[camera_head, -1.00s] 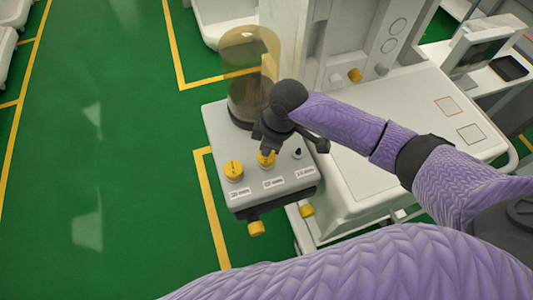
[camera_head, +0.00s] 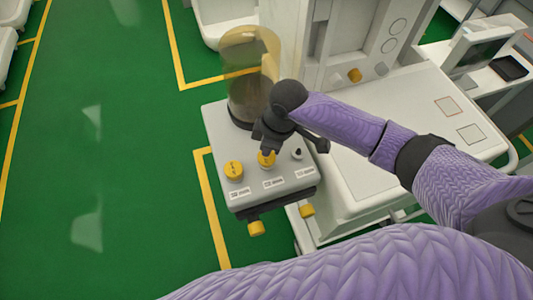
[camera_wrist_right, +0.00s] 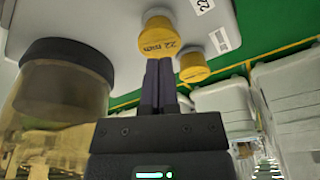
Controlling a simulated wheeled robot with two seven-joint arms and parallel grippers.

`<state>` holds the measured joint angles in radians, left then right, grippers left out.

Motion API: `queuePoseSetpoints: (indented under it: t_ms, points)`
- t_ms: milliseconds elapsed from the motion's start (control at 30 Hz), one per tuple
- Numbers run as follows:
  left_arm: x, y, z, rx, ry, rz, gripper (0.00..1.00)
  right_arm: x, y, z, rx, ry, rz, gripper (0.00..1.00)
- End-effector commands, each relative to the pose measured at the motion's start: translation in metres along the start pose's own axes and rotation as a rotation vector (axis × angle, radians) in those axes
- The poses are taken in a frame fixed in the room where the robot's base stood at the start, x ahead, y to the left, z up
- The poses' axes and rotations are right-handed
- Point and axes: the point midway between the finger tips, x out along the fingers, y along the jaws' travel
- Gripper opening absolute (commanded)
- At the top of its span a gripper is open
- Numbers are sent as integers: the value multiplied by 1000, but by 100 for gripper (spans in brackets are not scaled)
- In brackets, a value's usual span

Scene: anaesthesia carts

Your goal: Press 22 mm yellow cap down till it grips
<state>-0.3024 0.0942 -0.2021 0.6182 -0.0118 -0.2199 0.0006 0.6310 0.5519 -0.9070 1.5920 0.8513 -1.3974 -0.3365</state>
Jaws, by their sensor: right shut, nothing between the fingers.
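The 22 mm yellow cap (camera_head: 266,159) is on the middle port of the grey block (camera_head: 220,128). In the right wrist view the cap (camera_wrist_right: 158,36) shows its "22 mm" marking. My right gripper (camera_head: 268,150) is over the cap; its fingers are shut with nothing between them. In the right wrist view the fingertips (camera_wrist_right: 160,60) are at the cap's marked face; I cannot tell whether they press on it. My left gripper is not in view.
Another yellow cap (camera_head: 233,170) sits on the left port; a small black fitting (camera_head: 297,153) is on the right. A tinted clear canister (camera_head: 250,70) stands behind. A white cart (camera_head: 370,180) stands to the right.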

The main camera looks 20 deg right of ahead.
Motion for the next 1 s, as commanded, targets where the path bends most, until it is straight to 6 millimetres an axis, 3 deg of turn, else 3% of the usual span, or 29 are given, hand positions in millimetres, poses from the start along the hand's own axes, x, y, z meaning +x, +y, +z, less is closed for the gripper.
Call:
queuePoseSetpoints:
  t_ms: [1000]
  points:
    - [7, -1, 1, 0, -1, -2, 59, 14, 0, 3, 0, 0, -1, 0]
